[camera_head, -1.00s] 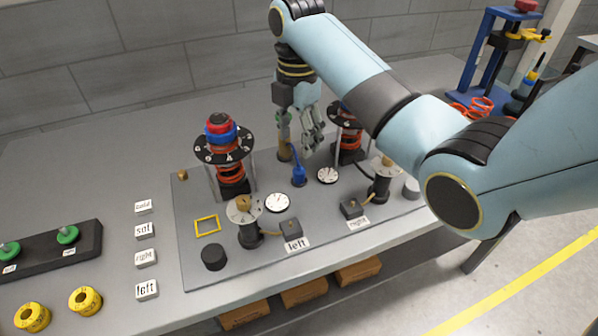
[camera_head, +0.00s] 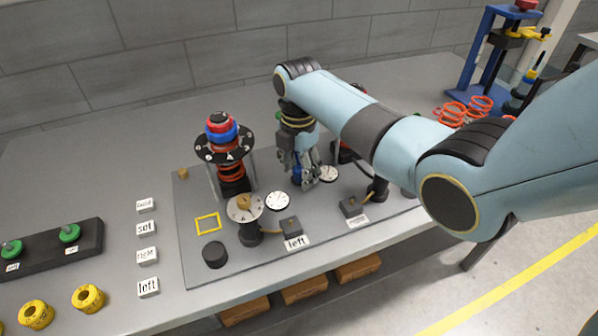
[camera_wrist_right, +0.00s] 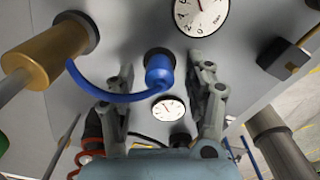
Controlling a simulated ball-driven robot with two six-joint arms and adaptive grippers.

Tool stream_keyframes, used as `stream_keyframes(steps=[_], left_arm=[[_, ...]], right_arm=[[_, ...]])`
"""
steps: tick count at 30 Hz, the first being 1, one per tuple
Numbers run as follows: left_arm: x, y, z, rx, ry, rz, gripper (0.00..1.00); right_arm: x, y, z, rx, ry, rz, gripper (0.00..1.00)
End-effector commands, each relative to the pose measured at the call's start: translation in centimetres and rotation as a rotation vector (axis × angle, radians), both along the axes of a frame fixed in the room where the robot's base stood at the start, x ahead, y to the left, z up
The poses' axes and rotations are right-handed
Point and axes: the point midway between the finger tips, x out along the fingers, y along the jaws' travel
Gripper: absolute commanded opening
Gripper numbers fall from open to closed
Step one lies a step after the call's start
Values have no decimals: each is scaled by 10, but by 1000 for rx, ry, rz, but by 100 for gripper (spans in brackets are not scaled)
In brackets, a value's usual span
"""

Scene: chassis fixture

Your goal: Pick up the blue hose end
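The blue hose end (camera_head: 298,174) stands on the grey fixture plate (camera_head: 190,250), partly hidden by my right gripper in the head view. In the right wrist view the blue hose end (camera_wrist_right: 159,72) is a short upright-looking cylinder, and its blue hose curves off to the left. My right gripper (camera_head: 306,180) is low over the plate around the hose end. In the wrist view my right gripper (camera_wrist_right: 162,80) is open, with one finger on either side of the hose end and gaps showing. My left gripper is not in view.
Round white gauges (camera_head: 277,200) lie close by. A spring strut with a red and blue top (camera_head: 222,130) stands to the left, and another is mostly hidden behind my right arm. A brass cylinder (camera_wrist_right: 50,55) sits near the hose. The plate's front left has a yellow square outline (camera_head: 207,223).

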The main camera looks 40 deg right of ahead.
Motion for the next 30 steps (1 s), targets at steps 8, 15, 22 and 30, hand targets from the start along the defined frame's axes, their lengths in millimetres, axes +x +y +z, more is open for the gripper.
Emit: stream_keyframes(steps=[8,15,22,30], left_arm=[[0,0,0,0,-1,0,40],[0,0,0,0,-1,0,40],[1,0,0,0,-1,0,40],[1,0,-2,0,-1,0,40]], right_arm=[[0,0,0,0,0,0,16],[0,0,1,0,0,0,0],[0,0,3,-1,-1,0,0],[2,-1,36,-2,-6,-1,0]])
